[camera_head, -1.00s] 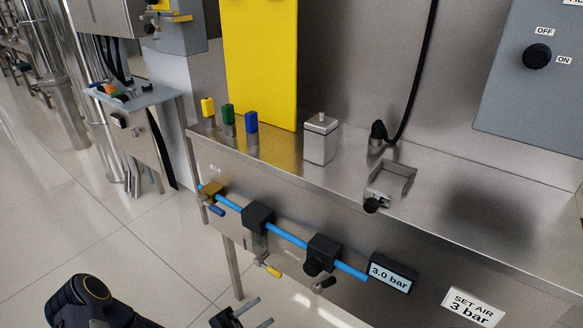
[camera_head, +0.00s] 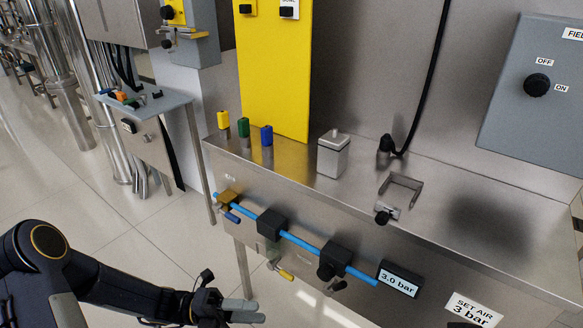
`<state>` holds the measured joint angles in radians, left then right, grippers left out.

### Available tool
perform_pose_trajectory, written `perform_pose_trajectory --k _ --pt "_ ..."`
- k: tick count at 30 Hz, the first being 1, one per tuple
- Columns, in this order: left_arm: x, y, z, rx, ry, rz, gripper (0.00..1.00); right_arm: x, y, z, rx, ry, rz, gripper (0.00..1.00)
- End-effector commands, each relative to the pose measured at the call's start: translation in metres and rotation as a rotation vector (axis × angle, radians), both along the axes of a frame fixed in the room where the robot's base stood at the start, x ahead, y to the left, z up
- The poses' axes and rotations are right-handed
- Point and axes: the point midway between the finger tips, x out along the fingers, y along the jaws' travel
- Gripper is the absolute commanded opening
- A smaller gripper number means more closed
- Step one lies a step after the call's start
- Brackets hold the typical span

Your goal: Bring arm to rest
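My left arm comes in along the bottom left. Its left gripper (camera_head: 249,311) is low in front of the steel bench, below the blue air line and clear of it. Its two grey fingers show a small gap, with nothing visible between them. The blue air line (camera_head: 301,243) runs along the bench front through black blocks to a display reading 3.0 bar (camera_head: 398,280). My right gripper is not in view.
The steel bench (camera_head: 290,180) carries yellow, green and blue-topped pieces (camera_head: 243,128), a metal block (camera_head: 333,154) and a bracket (camera_head: 400,190). A yellow panel (camera_head: 275,70) and a grey switch box (camera_head: 535,100) stand behind. Open tiled floor (camera_head: 100,215) lies at left.

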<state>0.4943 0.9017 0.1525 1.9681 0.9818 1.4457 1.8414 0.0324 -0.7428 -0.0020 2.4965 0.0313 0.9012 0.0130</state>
Motion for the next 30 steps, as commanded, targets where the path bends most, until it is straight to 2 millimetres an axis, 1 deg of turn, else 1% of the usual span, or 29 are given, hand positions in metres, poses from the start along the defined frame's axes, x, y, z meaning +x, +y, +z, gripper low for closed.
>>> perform_pose_trajectory --k 1,2,3,5,6,8,9,11,12,14,15,17,18,21,24,26,27,30 --pt "-0.008 0.003 0.032 0.062 -0.150 -0.023 0.40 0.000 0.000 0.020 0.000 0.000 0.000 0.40" --pt "-0.014 0.004 0.045 0.098 -0.248 -0.040 0.40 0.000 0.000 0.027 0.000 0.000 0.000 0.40" --pt "-0.022 0.007 0.061 0.147 -0.390 -0.069 0.40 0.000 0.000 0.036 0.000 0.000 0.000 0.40" --pt "-0.035 0.012 0.085 0.216 -0.610 -0.120 0.40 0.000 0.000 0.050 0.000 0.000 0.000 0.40" --pt "-0.043 0.016 0.099 0.257 -0.757 -0.158 0.40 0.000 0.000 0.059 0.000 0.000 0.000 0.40" --pt "-0.055 0.023 0.120 0.314 -0.975 -0.221 0.40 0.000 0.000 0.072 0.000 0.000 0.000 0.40" --pt "-0.062 0.028 0.133 0.348 -1.122 -0.270 0.40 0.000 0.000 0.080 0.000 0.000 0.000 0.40" --pt "-0.073 0.036 0.152 0.394 -1.338 -0.351 0.40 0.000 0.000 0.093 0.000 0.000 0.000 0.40" --pt "-0.079 0.042 0.165 0.421 -1.481 -0.408 0.40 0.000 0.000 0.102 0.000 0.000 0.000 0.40" --pt "-0.088 0.051 0.183 0.458 -1.691 -0.506 0.40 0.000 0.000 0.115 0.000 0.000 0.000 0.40" --pt "-0.094 0.057 0.195 0.478 -1.828 -0.578 0.40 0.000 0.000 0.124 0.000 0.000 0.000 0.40" --pt "-0.101 0.067 0.213 0.506 -2.028 -0.695 0.40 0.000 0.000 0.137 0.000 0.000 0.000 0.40" --pt "-0.106 0.074 0.225 0.521 -2.156 -0.781 0.40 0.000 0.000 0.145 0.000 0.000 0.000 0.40" --pt "-0.115 0.089 0.251 0.550 -2.437 -1.008 0.40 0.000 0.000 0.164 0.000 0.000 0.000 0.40" --pt "-0.121 0.102 0.271 0.565 -2.642 -1.230 0.40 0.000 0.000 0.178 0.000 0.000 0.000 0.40" --pt "-0.123 0.108 0.280 0.570 -2.726 -1.342 0.40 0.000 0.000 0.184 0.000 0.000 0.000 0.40" --pt "-0.124 0.110 0.284 -0.563 2.742 1.394 0.40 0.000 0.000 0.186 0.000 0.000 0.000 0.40" --pt "-0.125 0.115 0.290 -0.529 2.625 1.406 0.40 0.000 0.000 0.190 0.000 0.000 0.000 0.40"
